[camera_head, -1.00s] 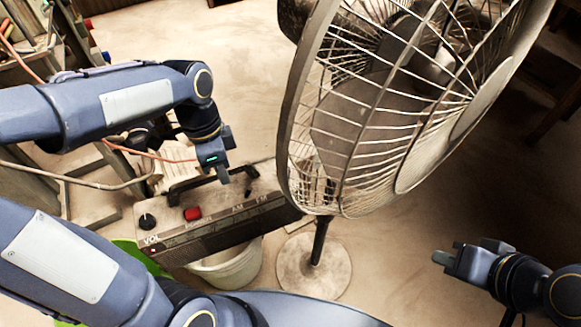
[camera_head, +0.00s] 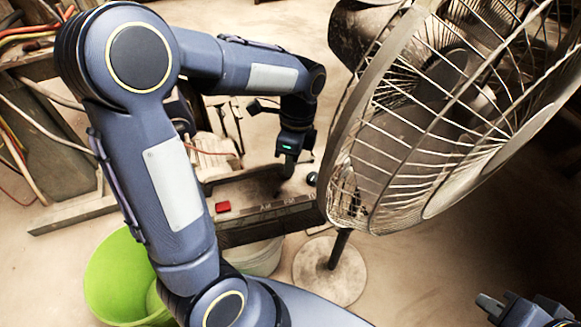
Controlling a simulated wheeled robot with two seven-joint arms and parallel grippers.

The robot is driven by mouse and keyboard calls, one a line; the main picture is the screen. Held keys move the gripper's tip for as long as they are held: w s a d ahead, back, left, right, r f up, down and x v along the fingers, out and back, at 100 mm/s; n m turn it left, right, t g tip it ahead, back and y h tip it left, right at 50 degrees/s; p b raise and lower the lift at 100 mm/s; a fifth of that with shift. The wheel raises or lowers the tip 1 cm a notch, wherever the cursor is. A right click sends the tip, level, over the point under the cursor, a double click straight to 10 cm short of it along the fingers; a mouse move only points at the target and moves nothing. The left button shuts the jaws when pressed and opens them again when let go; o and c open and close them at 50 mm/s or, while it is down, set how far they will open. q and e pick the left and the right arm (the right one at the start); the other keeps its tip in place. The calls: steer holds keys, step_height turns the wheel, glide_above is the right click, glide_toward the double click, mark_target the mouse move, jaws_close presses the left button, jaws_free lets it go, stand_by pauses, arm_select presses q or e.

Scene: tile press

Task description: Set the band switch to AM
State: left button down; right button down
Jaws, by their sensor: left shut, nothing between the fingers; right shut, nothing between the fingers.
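The radio (camera_head: 243,228) stands in the middle of the view, with a red button (camera_head: 222,207) and small lettering along its front top edge that seems to read AM, then FM to its right. My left gripper (camera_head: 287,172) is shut and empty, pointing down at the right part of the radio's top, behind the lettering. The band switch cannot be made out; the fingertips likely cover it, and I cannot tell whether they touch it. My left arm hides the radio's left end. My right gripper (camera_head: 488,304) is shut and empty at the lower right, away from the radio.
A large fan (camera_head: 420,140) on a round base (camera_head: 330,272) stands close to the radio's right. A dark knob (camera_head: 311,178) shows at the radio's right end. A green bucket (camera_head: 112,275) and a pale bucket (camera_head: 262,258) are below. Cables hang at left.

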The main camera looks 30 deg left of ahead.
mark_target(286, 199)
arm_select(q)
steer(key=b+x, duration=0.2)
steer(key=x, duration=0.5)
steer(key=shift+f+b, duration=0.3)
